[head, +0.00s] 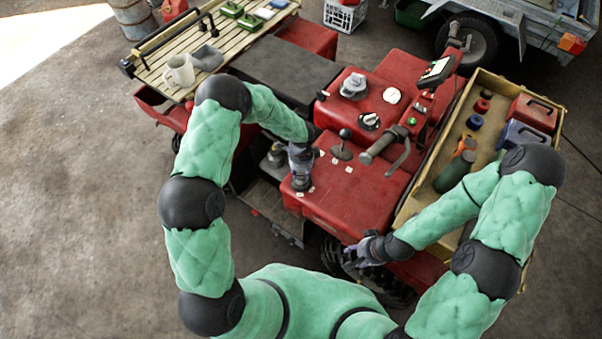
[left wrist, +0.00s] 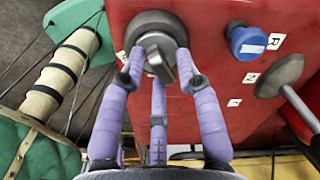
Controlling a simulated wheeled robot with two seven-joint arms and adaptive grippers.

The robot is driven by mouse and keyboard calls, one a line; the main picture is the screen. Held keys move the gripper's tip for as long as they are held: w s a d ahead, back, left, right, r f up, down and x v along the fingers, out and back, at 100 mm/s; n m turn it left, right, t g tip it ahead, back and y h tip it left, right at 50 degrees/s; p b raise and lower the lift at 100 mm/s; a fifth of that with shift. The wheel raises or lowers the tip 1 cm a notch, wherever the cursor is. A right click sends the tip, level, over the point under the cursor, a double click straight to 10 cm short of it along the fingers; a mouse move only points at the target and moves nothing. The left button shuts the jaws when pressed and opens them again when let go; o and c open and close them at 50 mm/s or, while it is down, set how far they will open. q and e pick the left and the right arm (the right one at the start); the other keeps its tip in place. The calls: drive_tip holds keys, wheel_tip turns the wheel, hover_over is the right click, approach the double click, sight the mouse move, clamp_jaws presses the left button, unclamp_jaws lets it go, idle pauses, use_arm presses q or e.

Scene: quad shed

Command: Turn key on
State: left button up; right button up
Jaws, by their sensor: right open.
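In the left wrist view a grey metal key (left wrist: 158,62) sits in a round dark switch (left wrist: 150,27) on a red panel. The purple fingers of my left gripper (left wrist: 159,77) reach to both sides of the key, with the third finger below it. Whether they press on the key is unclear. In the head view my left gripper (head: 301,172) is at the left edge of the quad's red body (head: 360,197), and the key is hidden there. My right gripper (head: 362,253) is open and empty, low over the front tyre.
A lever (head: 342,147) and a handlebar grip (head: 378,148) rise near my left gripper. A blue knob (left wrist: 247,41) is right of the key. A tan tray (head: 409,207) with bottles and boxes lies on the right. The floor on the left is clear.

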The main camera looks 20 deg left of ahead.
use_arm(q)
drive_tip(key=shift+s, duration=0.1)
drive_tip(key=shift+r, duration=0.25)
drive_tip(key=shift+s+r+p, duration=0.1)
drive_tip(key=shift+r+p, duration=2.5)
drive_tip(key=shift+r, duration=1.15)
drive_tip(key=shift+f, duration=0.1)
